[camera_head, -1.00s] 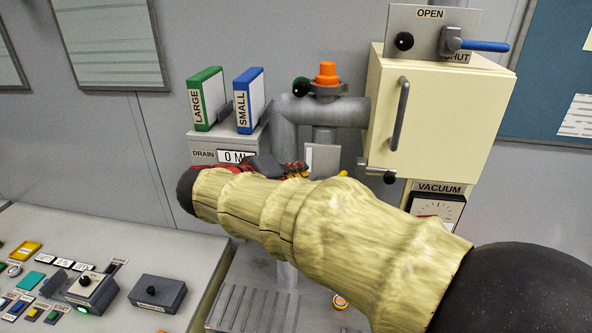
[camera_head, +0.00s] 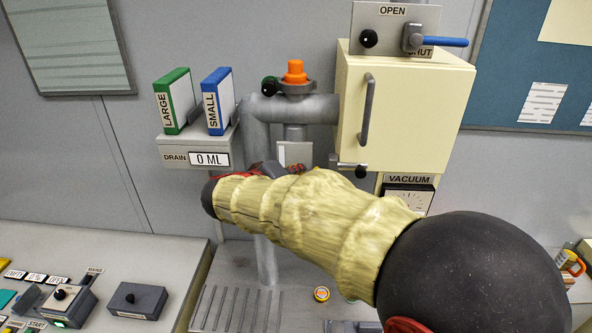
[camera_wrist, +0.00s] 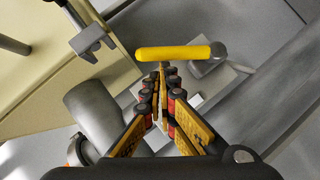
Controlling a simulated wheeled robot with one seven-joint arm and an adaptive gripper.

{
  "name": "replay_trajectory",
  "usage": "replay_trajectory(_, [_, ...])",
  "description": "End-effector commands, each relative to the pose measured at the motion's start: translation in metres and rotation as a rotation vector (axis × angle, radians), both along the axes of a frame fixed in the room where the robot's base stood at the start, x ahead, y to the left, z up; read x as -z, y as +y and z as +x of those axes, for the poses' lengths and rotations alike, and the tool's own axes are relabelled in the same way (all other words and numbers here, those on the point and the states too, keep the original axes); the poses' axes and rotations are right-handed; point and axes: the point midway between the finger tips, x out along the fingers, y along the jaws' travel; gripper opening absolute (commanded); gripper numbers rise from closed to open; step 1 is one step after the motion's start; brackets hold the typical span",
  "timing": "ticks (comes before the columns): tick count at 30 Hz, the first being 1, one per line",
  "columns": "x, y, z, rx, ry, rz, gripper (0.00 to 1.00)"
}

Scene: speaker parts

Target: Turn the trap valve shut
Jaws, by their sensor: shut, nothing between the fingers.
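A yellow bar handle (camera_wrist: 172,53) sits across a grey fitting by the pipe in the wrist view. In the head view my arm hides it, below a pale plate (camera_head: 295,153) on the pipe. My gripper (camera_wrist: 164,82) is shut and empty, its fingertips just below the yellow bar in the picture. Whether they touch it, I cannot tell. In the head view only a red and dark part of my gripper (camera_head: 265,168) shows past my sleeve. A blue lever (camera_head: 442,42) on an OPEN/SHUT plate (camera_head: 385,18) points right, beside SHUT. No trap label is readable.
A cream cabinet (camera_head: 418,120) with a bar handle stands close right of the pipe (camera_head: 265,245). An orange-capped fitting (camera_head: 295,75) tops the pipe. Green and blue binders stand on the DRAIN box (camera_head: 172,157) at left. A control desk (camera_head: 150,255) fills the lower left.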

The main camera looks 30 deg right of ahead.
Motion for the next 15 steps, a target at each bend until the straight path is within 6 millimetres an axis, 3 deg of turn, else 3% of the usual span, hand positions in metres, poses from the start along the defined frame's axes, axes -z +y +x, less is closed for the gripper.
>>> replay_trajectory(15, [0.0018,-0.0052,-0.0035,0.001,-0.038,0.055,0.0])
